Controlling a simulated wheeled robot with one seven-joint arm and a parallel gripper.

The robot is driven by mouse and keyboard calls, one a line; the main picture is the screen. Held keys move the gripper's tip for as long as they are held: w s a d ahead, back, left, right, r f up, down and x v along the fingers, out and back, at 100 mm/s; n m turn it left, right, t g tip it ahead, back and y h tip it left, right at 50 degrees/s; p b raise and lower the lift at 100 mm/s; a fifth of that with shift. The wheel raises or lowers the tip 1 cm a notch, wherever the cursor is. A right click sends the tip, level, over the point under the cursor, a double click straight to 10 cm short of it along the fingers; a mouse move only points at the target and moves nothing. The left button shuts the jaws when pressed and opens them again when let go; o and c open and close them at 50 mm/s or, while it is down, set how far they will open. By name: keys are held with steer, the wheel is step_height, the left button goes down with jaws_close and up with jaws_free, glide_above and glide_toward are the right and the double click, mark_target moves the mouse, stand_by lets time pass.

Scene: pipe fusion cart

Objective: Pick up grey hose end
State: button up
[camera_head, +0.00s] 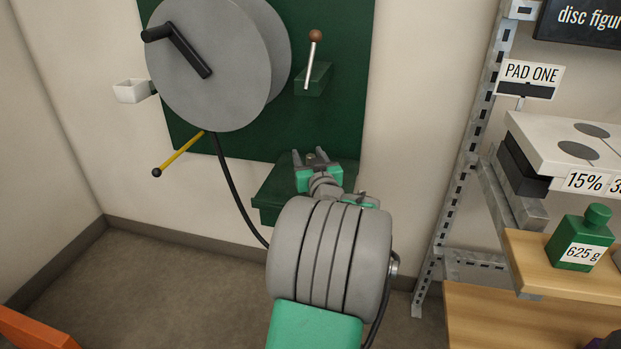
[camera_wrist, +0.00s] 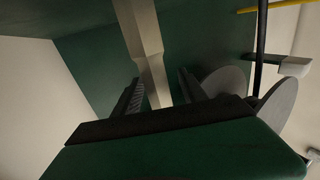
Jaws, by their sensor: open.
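A pale grey-beige stepped bar (camera_wrist: 148,42), which may be the grey hose end, runs between the fingers of my gripper (camera_wrist: 161,85) in the wrist view. Both dark fingers stand apart with a gap on each side of it. In the head view my gripper (camera_head: 310,157) is open in front of the green wall panel, at the green shelf (camera_head: 268,206). The black hose (camera_head: 232,183) hangs from the grey reel (camera_head: 208,62) and passes behind my arm. My arm hides its lower run, and I cannot make out the hose end in the head view.
A yellow rod (camera_head: 180,153) and a white cup (camera_head: 131,91) stick out at the left. A lever (camera_head: 312,60) on a green bracket is above my gripper. At the right, a metal rack post (camera_head: 467,160) and wooden shelf (camera_head: 550,268) bound the space.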

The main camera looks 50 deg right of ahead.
jaws_close()
stand_by(0.4)
